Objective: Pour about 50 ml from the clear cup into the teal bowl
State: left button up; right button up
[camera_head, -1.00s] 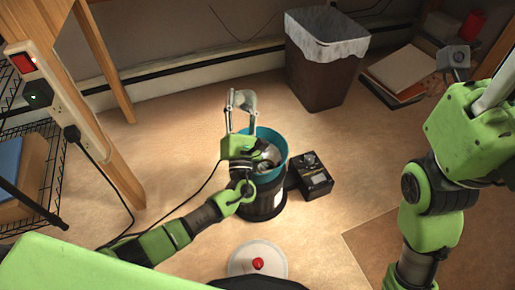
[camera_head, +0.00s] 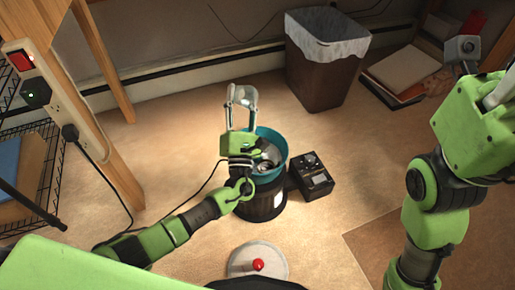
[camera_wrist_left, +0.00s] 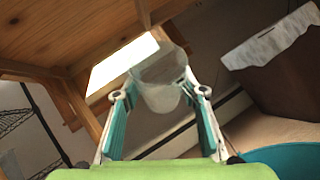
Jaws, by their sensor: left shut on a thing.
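The clear cup (camera_head: 243,95) is between the fingertips of my left gripper (camera_head: 240,108), which is shut on it. The cup is held above the floor, behind and slightly left of the teal bowl (camera_head: 279,167) in the head view. In the left wrist view the cup (camera_wrist_left: 162,88) shows between both fingers, with its wide end upward in the picture. How much it holds cannot be told. The teal bowl sits on a dark round stand, and my left gripper and wrist hide part of it. The bowl's rim also shows in the left wrist view (camera_wrist_left: 290,155). My right gripper's fingers are not visible.
A black box with a knob (camera_head: 311,175) stands right of the bowl. A lined brown bin (camera_head: 325,70) is behind. A wooden leg with a power strip (camera_head: 40,85) and a wire rack (camera_head: 48,180) are at left. A cable runs across the floor.

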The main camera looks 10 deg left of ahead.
aim_at(242, 88)
pick_arm(q)
jog(key=shift+r+m+t, duration=0.3)
jog(key=shift+w+r+h, duration=0.1)
jog(key=shift+r+h, duration=0.2)
jog(key=shift+h, duration=0.1)
jog(key=shift+d+r+m+t+h, duration=0.1)
jog(key=shift+r+m+t+h, duration=0.15)
jog(key=shift+r+m+t, duration=0.4)
jog(key=shift+d+r+m+t+h, duration=0.15)
jog(key=shift+r+m+h, duration=0.15)
jog(key=shift+r, duration=0.65)
jog(key=shift+s+r+m+h+b, duration=0.2)
jog(key=shift+r+m+h+b, duration=0.05)
jog(key=shift+m+b, duration=0.1)
